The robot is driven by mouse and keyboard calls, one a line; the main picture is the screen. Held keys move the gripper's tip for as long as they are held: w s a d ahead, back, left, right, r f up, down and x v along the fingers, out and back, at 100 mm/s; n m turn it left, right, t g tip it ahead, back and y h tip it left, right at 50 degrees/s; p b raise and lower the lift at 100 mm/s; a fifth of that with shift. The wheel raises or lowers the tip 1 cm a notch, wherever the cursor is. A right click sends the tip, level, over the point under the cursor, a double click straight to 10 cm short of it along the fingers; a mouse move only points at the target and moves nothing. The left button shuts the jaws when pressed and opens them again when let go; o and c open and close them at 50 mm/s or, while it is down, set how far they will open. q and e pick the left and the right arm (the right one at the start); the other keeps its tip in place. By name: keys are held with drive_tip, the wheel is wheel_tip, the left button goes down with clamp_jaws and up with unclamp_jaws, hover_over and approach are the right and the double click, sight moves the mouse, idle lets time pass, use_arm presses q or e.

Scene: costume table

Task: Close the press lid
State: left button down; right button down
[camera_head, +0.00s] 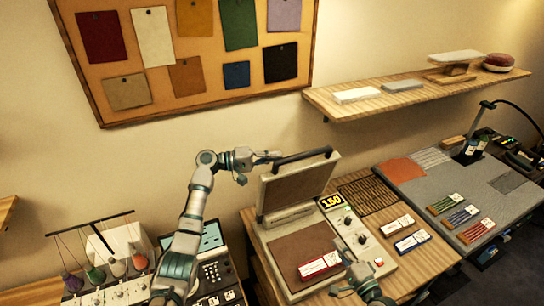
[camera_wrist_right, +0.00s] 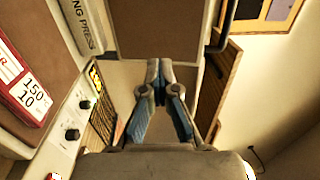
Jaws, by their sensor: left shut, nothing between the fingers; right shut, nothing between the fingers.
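The press stands open in the head view, its lid (camera_head: 298,185) tilted up and back, with a black handle (camera_head: 302,155) along the top edge. Its base (camera_head: 300,252) has a brown pad with a red and white packet (camera_head: 319,266) on it. My left gripper (camera_head: 272,156) is shut and empty beside the lid's upper left corner, near the handle; I cannot tell if they touch. My right gripper (camera_head: 348,264) is shut and empty over the press's front right, near the packet. In the right wrist view its closed fingers (camera_wrist_right: 158,72) point toward the lid (camera_wrist_right: 155,28).
The control panel (camera_head: 350,230) with a lit 150 display is right of the pad. Two packets (camera_head: 405,233) lie further right, before a grey mat (camera_head: 450,190). A wooden shelf (camera_head: 410,97) hangs above. A thread stand (camera_head: 105,265) and another machine (camera_head: 215,270) are at the left.

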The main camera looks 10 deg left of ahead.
use_arm(q)
drive_tip(key=shift+s+d+f, duration=0.1)
drive_tip(key=shift+s+d, duration=0.2)
drive_tip(key=shift+d, duration=0.1)
drive_tip(key=shift+s+d+f, duration=0.1)
drive_tip(key=shift+s+d, duration=0.1)
drive_tip(key=shift+s, duration=0.15)
drive_tip(key=shift+s+m, duration=0.25)
drive_tip(key=shift+m, duration=0.05)
drive_tip(key=shift+a, duration=0.15)
use_arm(e)
drive_tip(key=shift+a, duration=0.1)
drive_tip(key=c, duration=1.8)
unclamp_jaws()
drive_tip(key=o, duration=0.8)
drive_tip(key=shift+s, duration=0.1)
